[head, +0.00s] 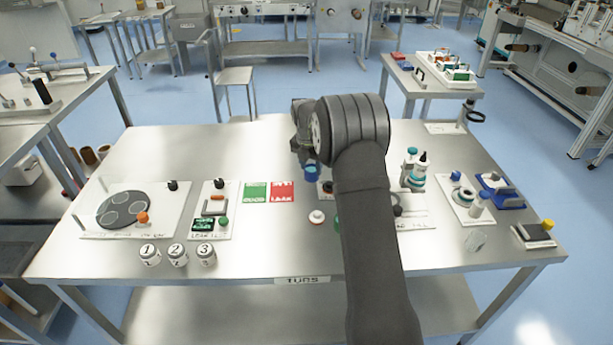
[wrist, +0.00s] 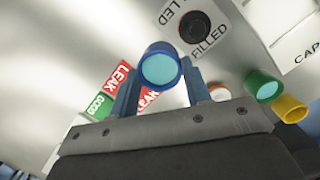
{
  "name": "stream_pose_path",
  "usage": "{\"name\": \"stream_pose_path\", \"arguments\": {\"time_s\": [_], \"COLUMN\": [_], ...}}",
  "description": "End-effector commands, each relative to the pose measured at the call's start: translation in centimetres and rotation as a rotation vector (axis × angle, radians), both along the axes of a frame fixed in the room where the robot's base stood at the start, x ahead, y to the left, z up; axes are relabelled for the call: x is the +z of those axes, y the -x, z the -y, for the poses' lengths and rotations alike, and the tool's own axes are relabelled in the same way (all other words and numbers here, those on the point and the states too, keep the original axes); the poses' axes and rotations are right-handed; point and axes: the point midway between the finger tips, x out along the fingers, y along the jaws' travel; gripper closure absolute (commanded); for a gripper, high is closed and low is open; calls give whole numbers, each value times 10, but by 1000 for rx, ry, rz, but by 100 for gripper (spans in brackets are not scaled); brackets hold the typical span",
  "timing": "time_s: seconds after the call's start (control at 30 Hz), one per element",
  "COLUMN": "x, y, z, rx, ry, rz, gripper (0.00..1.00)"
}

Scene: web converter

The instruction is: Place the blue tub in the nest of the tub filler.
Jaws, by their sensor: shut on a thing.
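The blue tub (wrist: 160,68) is between the two fingers of my gripper (wrist: 161,88) in the wrist view, its round light-blue face toward the camera. In the head view the blue tub (head: 311,173) hangs below my gripper (head: 308,160), above the steel table. A white plate marked FILLED (wrist: 201,30) with a round black spot lies beyond the tub in the wrist view. A white plate (head: 416,213) right of my arm has a label partly hidden by the arm; I cannot tell if it is the tub filler. The nest is not clearly visible.
Red and green LEAK and GOOD cards (head: 269,192) lie left of the tub. A white-and-red round piece (head: 317,217) stands nearby. Teal-topped bottles (head: 415,172) stand right of my arm. Numbered jars (head: 178,254) stand front left.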

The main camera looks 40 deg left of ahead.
Motion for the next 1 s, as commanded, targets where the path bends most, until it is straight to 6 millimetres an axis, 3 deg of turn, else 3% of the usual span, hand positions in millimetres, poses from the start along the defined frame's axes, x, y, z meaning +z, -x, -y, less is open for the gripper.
{"name": "stream_pose_path", "arguments": {"time_s": [0.1,0.27,0.5,0.87,0.9,1.0], "x": [-7,-15,-47,-51,-52,-51], "y": [4,5,5,4,4,4], "z": [-11,-14,-13,-13,-13,-13], "rx": [1,-1,0,0,0,0], "ry": [0,0,1,0,0,0], "rz": [0,0,0,1,1,1], "gripper": [76,76,76,76,52,34]}}
